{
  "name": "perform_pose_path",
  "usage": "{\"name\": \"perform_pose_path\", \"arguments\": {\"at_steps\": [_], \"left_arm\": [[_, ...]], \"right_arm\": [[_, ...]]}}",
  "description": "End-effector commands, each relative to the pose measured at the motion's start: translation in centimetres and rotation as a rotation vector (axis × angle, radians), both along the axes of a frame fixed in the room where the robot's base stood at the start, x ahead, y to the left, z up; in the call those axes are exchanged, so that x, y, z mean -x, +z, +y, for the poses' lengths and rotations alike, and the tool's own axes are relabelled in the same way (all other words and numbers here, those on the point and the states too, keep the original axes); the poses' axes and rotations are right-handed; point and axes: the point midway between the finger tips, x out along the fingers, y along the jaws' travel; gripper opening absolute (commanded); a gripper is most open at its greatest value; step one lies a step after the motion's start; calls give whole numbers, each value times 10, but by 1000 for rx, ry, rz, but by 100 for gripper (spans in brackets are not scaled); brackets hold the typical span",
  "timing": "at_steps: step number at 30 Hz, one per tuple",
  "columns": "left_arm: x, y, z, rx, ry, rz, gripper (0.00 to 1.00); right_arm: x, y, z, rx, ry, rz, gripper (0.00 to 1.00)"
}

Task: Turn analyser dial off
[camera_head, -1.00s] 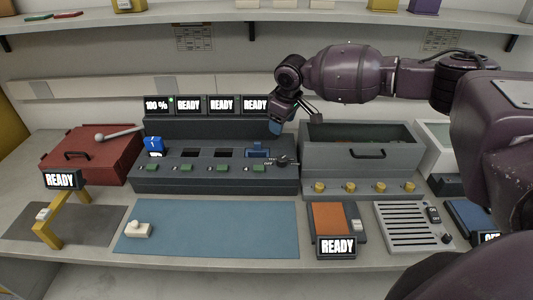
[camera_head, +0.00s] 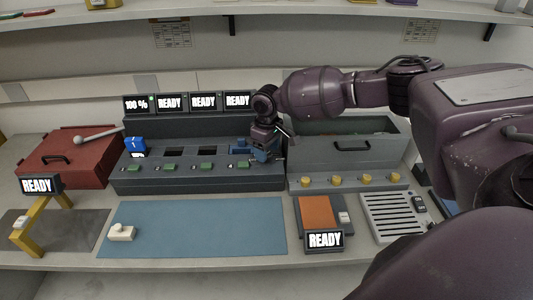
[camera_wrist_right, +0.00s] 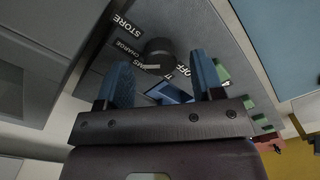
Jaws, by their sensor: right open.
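The dark round dial (camera_wrist_right: 158,48) shows in the right wrist view on the grey console, ringed by labels including STORE, CHARGE and OFF. A pale mark shows at its lower edge; which label it points to I cannot tell. My right gripper (camera_wrist_right: 160,75) is open, with its two blue fingers on either side of the dial's near side; contact is not clear. In the head view my right gripper (camera_head: 264,152) is over the right end of the console (camera_head: 200,183) and hides the dial. My left gripper is not in view.
A blue block (camera_head: 135,146) stands in the console's left slot. Screens above read 100 % and READY. A grey bin (camera_head: 350,165) with yellow knobs stands right of the console. A red case (camera_head: 65,165) is at left. The blue mat (camera_head: 200,228) in front has free room.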

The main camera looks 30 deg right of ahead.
Motion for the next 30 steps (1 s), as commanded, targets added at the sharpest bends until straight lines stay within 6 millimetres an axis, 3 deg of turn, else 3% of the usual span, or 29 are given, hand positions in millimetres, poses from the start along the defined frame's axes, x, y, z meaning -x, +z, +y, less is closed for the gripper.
{"name": "perform_pose_path", "arguments": {"at_steps": [6,15,25,30], "left_arm": [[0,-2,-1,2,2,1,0],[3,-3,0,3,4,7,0],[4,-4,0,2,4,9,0],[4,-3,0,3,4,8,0]], "right_arm": [[0,-14,0,0,0,0,61],[0,-15,0,0,0,-1,61],[0,-15,0,0,0,-1,12],[0,-15,0,1,8,0,12]]}}
